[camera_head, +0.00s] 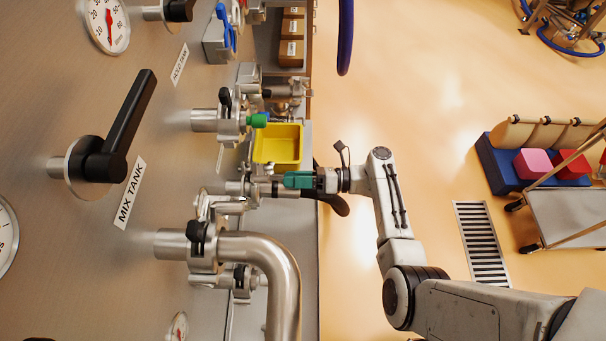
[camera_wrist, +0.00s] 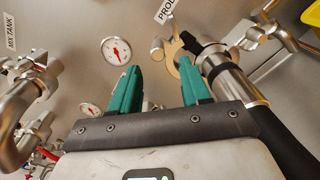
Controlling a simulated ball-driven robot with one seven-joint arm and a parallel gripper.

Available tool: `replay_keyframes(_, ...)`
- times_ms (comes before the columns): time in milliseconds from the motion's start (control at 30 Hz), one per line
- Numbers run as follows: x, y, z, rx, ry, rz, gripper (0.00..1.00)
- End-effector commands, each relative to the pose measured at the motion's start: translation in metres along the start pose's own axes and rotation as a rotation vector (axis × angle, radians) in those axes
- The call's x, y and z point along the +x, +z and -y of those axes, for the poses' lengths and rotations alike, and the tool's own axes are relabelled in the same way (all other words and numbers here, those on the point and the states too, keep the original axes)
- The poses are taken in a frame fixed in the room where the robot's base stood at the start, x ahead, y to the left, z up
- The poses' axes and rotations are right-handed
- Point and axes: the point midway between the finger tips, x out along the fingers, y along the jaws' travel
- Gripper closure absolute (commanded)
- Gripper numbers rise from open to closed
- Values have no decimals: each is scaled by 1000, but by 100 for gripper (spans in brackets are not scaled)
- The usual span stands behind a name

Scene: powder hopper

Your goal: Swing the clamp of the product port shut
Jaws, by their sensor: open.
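My gripper (camera_head: 299,180) has green fingers and is out in front of the panel, beside the product port. In the wrist view its fingers (camera_wrist: 160,88) stand apart with nothing between them. The product port's steel fitting (camera_wrist: 236,82), with a black hose, is right of the fingers, below a partly cut-off label (camera_wrist: 165,10) starting "PRO". The clamp (camera_wrist: 177,57) is at the panel end of this fitting, with a tan ring and a black knob, apart from the fingers. The right finger partly covers this area. I cannot tell how far the clamp stands open.
A large bent steel pipe (camera_head: 270,255) is close by, with its own clamp. A green-capped port (camera_head: 240,119) and a yellow bin (camera_head: 279,146) are near my gripper. Gauges (camera_wrist: 117,51) are on the panel. The orange floor (camera_head: 400,90) has free room.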

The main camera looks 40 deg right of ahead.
Motion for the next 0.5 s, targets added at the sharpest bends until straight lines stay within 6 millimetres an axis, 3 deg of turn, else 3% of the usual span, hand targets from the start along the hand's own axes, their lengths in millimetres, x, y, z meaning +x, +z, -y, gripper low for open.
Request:
replay_keyframes(300,46,1,-2,-2,5,-2,53)
replay_keyframes(500,66,2,-2,0,4,0,53)
